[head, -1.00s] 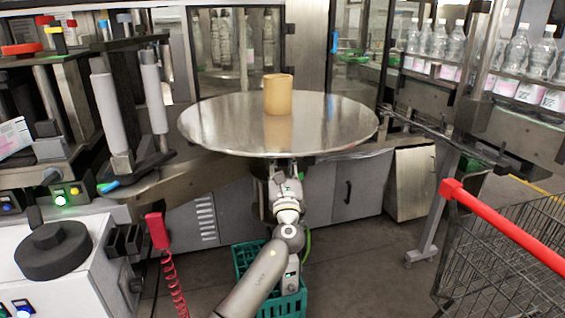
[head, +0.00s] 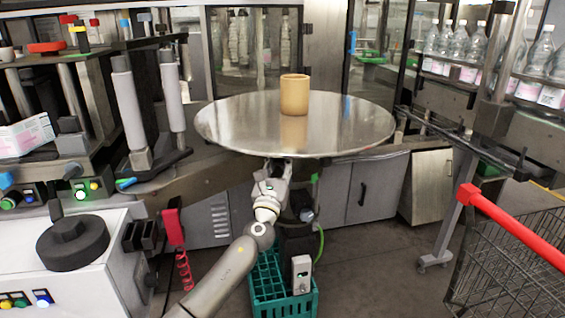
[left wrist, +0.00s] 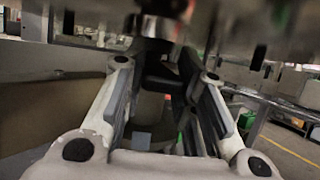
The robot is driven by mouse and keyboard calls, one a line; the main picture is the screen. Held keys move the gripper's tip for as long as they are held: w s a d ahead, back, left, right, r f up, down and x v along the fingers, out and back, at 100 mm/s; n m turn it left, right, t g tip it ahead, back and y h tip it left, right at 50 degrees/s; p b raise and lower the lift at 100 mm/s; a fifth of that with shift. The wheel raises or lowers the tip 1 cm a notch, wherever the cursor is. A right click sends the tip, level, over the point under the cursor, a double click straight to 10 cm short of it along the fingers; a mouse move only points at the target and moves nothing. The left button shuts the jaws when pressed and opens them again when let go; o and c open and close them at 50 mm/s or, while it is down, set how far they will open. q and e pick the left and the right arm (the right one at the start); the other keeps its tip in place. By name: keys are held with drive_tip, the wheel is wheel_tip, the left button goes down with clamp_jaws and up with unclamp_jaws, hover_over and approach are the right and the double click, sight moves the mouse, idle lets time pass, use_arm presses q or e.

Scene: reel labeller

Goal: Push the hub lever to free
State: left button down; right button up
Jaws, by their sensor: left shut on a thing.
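A large round steel disc (head: 235,125) lies level in the middle of the head view, with a tan cardboard core (head: 295,95) upright on it. My left gripper (head: 278,166) is under the disc's near edge, left of the dark column below it. In the left wrist view its fingers (left wrist: 165,95) flank a dark part (left wrist: 160,82), which looks like the hub lever, and are shut on it. A round metal piece (left wrist: 160,25) is just beyond. The disc's underside hides most of the lever in the head view. My right gripper is not in view.
A green crate (head: 283,292) stands on the floor below the disc. The labeller's rollers (head: 130,110) and a white cabinet with a black knob (head: 73,243) are at left. A red-handled cart (head: 520,225) and bottles (head: 450,45) are at right.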

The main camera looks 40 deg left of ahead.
use_arm(q)
drive_tip(key=c, duration=1.3)
unclamp_jaws()
drive_tip(key=shift+a, duration=0.2)
drive_tip(key=shift+o, duration=0.7)
drive_tip(key=shift+s, duration=0.1)
drive_tip(key=shift+s+d+f, duration=0.2)
drive_tip(key=shift+s+f, duration=0.1)
drive_tip(key=v, duration=1.1)
drive_tip(key=shift+s+d+r, duration=0.1)
